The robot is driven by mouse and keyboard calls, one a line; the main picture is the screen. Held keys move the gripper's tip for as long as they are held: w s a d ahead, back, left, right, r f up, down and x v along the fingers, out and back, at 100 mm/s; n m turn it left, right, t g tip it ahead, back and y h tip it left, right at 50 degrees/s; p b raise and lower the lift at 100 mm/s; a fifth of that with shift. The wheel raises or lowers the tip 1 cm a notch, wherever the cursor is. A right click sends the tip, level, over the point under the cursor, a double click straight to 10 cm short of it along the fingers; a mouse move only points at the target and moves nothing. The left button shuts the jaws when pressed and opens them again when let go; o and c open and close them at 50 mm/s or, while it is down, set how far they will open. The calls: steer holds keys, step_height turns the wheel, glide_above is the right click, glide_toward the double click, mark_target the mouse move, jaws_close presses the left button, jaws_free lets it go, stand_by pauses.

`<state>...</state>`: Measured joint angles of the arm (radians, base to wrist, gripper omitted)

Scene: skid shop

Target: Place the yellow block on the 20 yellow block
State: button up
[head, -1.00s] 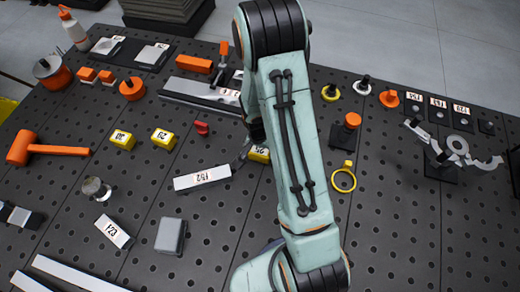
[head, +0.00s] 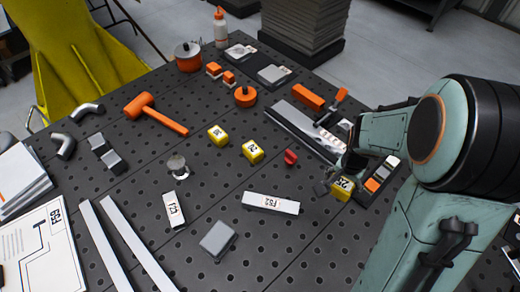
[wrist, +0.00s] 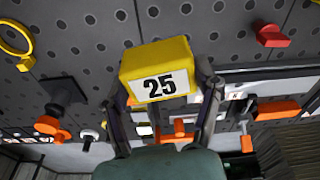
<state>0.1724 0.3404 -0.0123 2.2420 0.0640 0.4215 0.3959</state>
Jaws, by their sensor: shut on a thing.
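The yellow block marked 25 (head: 342,188) is between the fingers of my gripper (head: 338,178), right of the labelled grey bar. In the wrist view the block (wrist: 150,57) fills the space between the fingertips, its 25 label facing the camera. My gripper is shut on it. I cannot tell whether it touches the table. The yellow block marked 20 (head: 252,151) stands on the table to the left, with its top clear. Another yellow block (head: 217,133), its number appearing to be 30, stands just left of that one.
A red part (head: 291,157) sits between the held block and the 20 block. The labelled grey bar (head: 270,202) lies in front. A long grey rail (head: 300,128) lies behind.

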steer(key=w+a+r+n+y, duration=0.1)
steer(key=w+a+r+n, duration=0.2)
steer(key=a, duration=0.6)
steer(key=w+a+r+n, duration=0.1)
steer(key=a+r+n, duration=0.25)
steer(key=a, duration=0.45)
glide_above(253, 147)
steer(key=s, duration=0.1)
steer(key=shift+n, duration=0.25)
steer(key=f, duration=0.9)
steer(key=shift+s+f, duration=0.15)
steer(key=shift+s, duration=0.05)
steer(key=shift+w+f, duration=0.35)
steer(key=shift+f, duration=1.7)
